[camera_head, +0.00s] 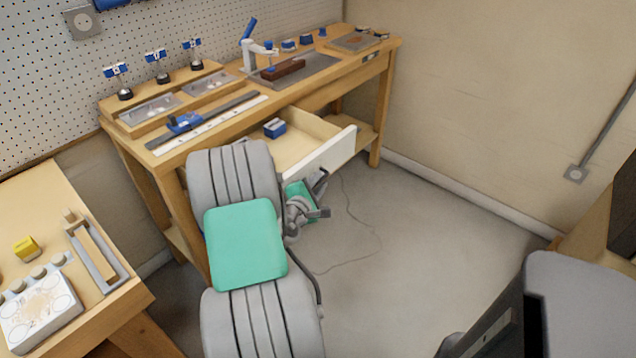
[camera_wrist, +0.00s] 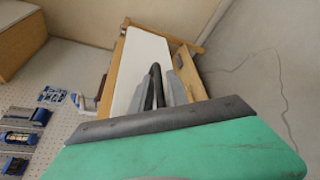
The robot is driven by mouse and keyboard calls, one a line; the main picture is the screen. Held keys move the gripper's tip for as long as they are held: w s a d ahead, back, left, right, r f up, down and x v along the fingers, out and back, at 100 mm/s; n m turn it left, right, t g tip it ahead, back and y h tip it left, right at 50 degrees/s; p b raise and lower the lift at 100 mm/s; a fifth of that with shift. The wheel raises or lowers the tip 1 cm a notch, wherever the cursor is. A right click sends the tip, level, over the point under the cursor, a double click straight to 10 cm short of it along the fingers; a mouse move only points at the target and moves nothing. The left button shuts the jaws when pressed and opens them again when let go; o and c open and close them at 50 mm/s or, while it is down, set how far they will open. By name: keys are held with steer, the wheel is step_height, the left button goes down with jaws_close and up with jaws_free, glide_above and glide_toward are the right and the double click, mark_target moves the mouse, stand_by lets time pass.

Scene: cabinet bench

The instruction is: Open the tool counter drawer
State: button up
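The tool counter (camera_head: 240,112) is a wooden workbench along the pegboard wall. Its drawer (camera_head: 300,146) is pulled well out, with its inside showing and a small blue item (camera_head: 275,128) in it. The drawer's white front panel (camera_head: 333,155) faces the open floor; it also shows in the wrist view (camera_wrist: 135,62). My gripper (camera_head: 322,196) is low in front of this panel, at its left part in the head view. In the wrist view my fingers (camera_wrist: 160,86) overlap the panel.
A second wooden bench (camera_head: 75,200) with a white device (camera_head: 40,310) and a yellow block (camera_head: 27,248) stands at the lower left. Floor (camera_head: 390,240) is clear right of my arm, except for a thin cable (camera_head: 378,235). A dark object (camera_head: 500,325) is at the lower right.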

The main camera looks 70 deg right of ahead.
steer(key=shift+w+a, duration=0.1)
steer(key=shift+a+r, duration=0.1)
steer(key=shift+a, duration=0.05)
steer(key=v, duration=0.7)
steer(key=shift+a, duration=0.25)
